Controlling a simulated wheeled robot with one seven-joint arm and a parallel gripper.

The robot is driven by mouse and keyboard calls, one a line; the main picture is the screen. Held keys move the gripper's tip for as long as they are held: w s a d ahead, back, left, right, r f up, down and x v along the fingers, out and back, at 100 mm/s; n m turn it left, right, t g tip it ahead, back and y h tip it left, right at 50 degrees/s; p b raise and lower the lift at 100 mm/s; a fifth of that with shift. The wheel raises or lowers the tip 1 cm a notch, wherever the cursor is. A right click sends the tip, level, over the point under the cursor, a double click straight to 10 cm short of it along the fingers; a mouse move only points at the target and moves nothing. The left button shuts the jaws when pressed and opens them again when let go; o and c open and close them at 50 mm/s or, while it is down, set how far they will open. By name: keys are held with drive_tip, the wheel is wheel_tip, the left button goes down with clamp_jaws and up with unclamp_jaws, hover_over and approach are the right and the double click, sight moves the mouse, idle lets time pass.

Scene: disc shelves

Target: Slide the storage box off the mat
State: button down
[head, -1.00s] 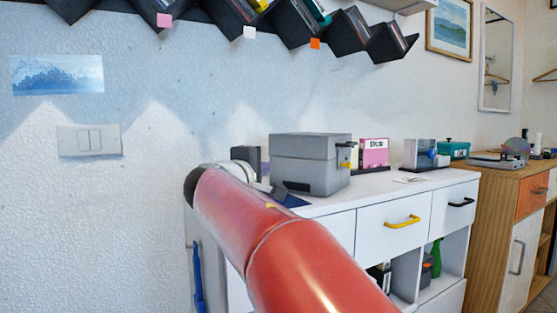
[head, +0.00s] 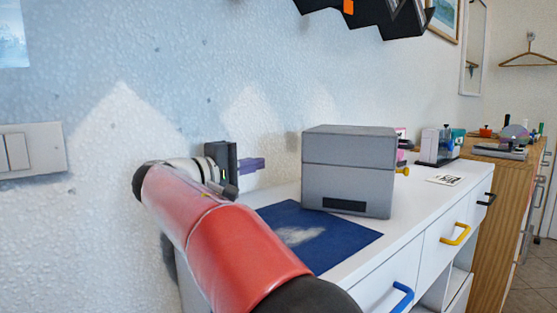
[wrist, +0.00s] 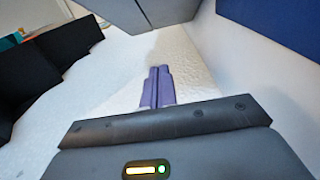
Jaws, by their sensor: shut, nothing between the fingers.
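The storage box (head: 347,185) is a grey lidded box with a dark slot low on its front. It stands upright at the far right part of the dark blue mat (head: 345,245). How much of its base is on the mat is hidden. My gripper (head: 258,164) is left of the box, above the counter near the wall. Its purple fingers are shut and empty, pointing toward the box with a gap between. In the wrist view the shut fingers (wrist: 158,82) show in the middle, and the mat (wrist: 280,28) is at the upper right.
The mat lies on a white cabinet (head: 408,235) with coloured drawer handles. A white card with a black pattern (head: 443,180) and a clear-fronted device (head: 437,146) stand to the right of the box. Dark wall racks (head: 375,15) hang above.

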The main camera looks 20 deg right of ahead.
drive_tip(key=x, duration=0.8)
drive_tip(key=shift+d, duration=0.3)
drive_tip(key=shift+s+d, duration=1.05)
drive_tip(key=shift+d, duration=0.15)
drive_tip(key=shift+s+d, duration=0.3)
drive_tip(key=s+d+b, duration=0.1)
drive_tip(key=s+b, duration=0.1)
drive_tip(key=s+d+b, duration=0.1)
drive_tip(key=s+d, duration=0.1)
drive_tip(key=shift+d+f+b, duration=0.15)
drive_tip(key=shift+b, duration=0.2)
